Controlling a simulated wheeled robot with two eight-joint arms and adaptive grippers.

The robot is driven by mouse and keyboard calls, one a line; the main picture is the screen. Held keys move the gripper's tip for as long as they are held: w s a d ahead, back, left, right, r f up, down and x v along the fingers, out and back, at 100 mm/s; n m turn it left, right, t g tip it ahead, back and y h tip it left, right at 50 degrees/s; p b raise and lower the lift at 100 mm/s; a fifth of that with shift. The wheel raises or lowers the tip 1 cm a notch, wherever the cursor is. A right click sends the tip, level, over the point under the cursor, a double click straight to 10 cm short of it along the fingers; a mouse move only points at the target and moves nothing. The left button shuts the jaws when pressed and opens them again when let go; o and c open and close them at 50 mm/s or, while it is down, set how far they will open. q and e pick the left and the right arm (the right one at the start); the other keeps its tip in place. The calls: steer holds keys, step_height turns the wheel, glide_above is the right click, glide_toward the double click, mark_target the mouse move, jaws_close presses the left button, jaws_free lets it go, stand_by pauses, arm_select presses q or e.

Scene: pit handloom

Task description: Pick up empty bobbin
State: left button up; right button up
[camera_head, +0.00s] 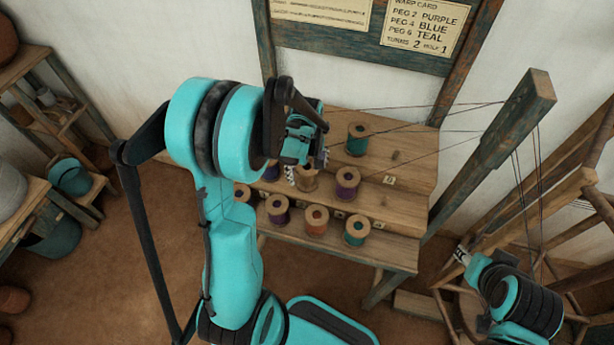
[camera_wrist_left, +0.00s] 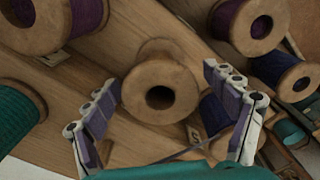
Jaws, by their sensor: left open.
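The empty bobbin (camera_wrist_left: 137,92) is bare wood with a dark centre hole and no thread. It stands upright on the stepped wooden rack and also shows, partly hidden, in the head view (camera_head: 307,183). My left gripper (camera_head: 306,167) is open above it. In the left wrist view the two fingers of this gripper (camera_wrist_left: 162,80) are spread on either side of the bobbin, and I see no clear contact. My right gripper (camera_head: 462,256) is at the lower right in the head view, away from the rack; its jaws are too small to read.
A purple bobbin (camera_head: 347,184) stands close on the right, with a teal bobbin (camera_head: 357,141) behind. A purple (camera_head: 278,209), an orange (camera_head: 316,219) and another teal bobbin (camera_head: 356,231) stand in front. Threads cross above the rack (camera_head: 400,215). The loom post (camera_head: 515,120) rises at right.

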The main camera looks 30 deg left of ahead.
arm_select(q)
step_height(320, 180, down, 2)
steer(key=shift+f, duration=0.15)
steer(key=c, duration=1.2)
steer(key=shift+c, duration=0.2)
